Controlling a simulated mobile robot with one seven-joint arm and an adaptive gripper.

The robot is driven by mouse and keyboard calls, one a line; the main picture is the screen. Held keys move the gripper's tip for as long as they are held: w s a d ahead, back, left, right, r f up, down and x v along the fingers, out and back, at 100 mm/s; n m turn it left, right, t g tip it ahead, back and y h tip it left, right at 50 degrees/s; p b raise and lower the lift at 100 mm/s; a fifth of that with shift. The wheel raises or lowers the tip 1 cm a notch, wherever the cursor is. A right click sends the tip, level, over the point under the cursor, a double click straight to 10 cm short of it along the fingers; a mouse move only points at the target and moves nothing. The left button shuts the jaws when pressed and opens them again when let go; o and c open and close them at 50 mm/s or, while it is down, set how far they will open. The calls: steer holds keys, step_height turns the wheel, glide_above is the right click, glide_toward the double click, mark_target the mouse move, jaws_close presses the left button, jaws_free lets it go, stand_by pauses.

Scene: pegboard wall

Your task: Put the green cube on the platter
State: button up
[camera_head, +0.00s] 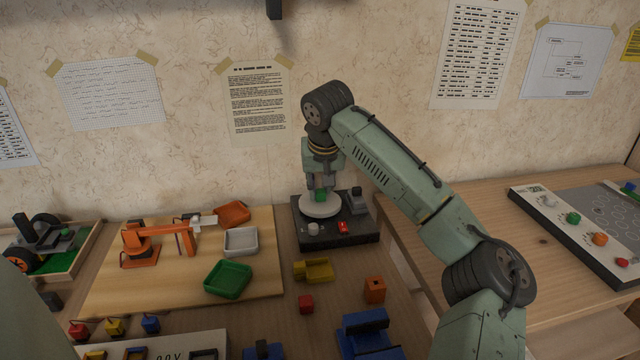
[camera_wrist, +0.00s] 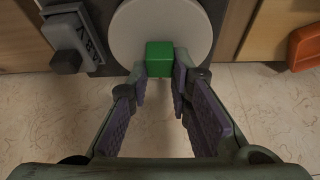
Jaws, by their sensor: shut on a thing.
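The green cube (camera_wrist: 160,58) is between the fingertips of my gripper (camera_wrist: 160,75) in the wrist view. My gripper is shut on it. In the head view the cube (camera_head: 320,195) shows small beneath my gripper (camera_head: 320,188), over the round white platter (camera_head: 318,209). The platter sits on a dark base and also shows behind the cube in the wrist view (camera_wrist: 125,30). I cannot tell whether the cube touches the platter or is held just above it.
The dark base (camera_head: 312,240) carries a red part (camera_head: 343,227) at its front and a grey block (camera_head: 355,204) at its right. Left are green (camera_head: 228,279), white (camera_head: 241,241) and orange (camera_head: 232,213) trays. A red cube (camera_head: 306,304) and an orange block (camera_head: 375,290) lie in front.

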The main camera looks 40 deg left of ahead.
steer(key=shift+f, duration=0.15)
steer(key=o, duration=0.7)
steer(key=shift+o, duration=0.2)
steer(key=v, duration=1.2)
steer(key=shift+b, duration=0.45)
